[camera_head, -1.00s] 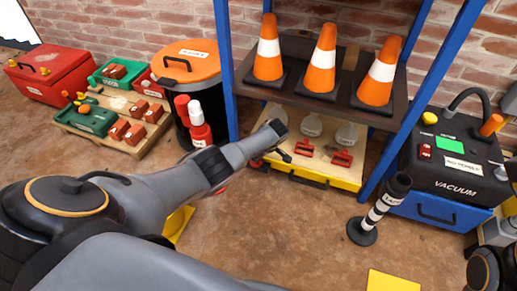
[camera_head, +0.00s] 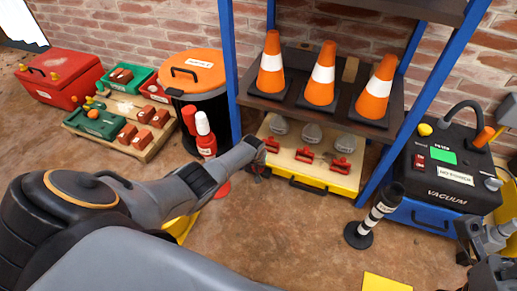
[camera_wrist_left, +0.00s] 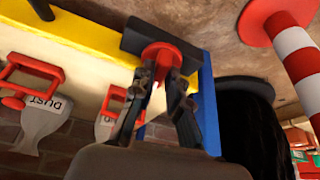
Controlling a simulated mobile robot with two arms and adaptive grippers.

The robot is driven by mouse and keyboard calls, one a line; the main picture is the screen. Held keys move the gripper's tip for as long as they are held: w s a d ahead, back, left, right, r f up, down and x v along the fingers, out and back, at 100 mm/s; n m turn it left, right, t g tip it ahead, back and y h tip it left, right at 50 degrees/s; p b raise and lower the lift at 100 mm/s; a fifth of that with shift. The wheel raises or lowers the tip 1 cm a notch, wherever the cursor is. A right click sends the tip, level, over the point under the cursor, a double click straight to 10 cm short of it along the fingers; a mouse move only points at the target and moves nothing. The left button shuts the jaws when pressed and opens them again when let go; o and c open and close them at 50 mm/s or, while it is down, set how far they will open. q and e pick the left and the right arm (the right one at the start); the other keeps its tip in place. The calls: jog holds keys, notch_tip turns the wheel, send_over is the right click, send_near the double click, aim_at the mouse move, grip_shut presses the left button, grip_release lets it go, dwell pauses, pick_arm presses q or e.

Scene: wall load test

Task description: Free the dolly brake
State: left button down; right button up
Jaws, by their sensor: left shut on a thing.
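The low dolly (camera_head: 335,185) has a yellow edge and pale top and stands under the shelf. In the left wrist view its yellow edge (camera_wrist_left: 70,33) runs across the upper left. A red brake part (camera_wrist_left: 158,53) sits at its corner in a black mount (camera_wrist_left: 138,40). My left gripper (camera_head: 258,172) is at the dolly's left front corner. In the left wrist view its fingers (camera_wrist_left: 163,80) are shut around the red part. The fingers hide some of it. My right gripper (camera_head: 487,235) shows partly at the right edge; its fingers are unclear.
Grey dust containers (camera_head: 312,132) and red frames (camera_head: 342,166) are on the dolly. Orange cones (camera_head: 321,75) stand on the shelf above. A striped post (camera_head: 372,220), the vacuum (camera_head: 450,170) and an orange-lidded bin (camera_head: 195,72) stand nearby. The floor in front is mostly clear.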

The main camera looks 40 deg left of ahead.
pick_arm(q)
jog(key=shift+m+h, duration=0.3)
jog(key=shift+m, duration=0.6)
jog(key=c, duration=1.3)
grip_release()
jog(key=shift+f, duration=0.1)
jog(key=shift+a, duration=0.1)
jog(key=shift+v, duration=6.1)
jog(key=shift+f, duration=0.1)
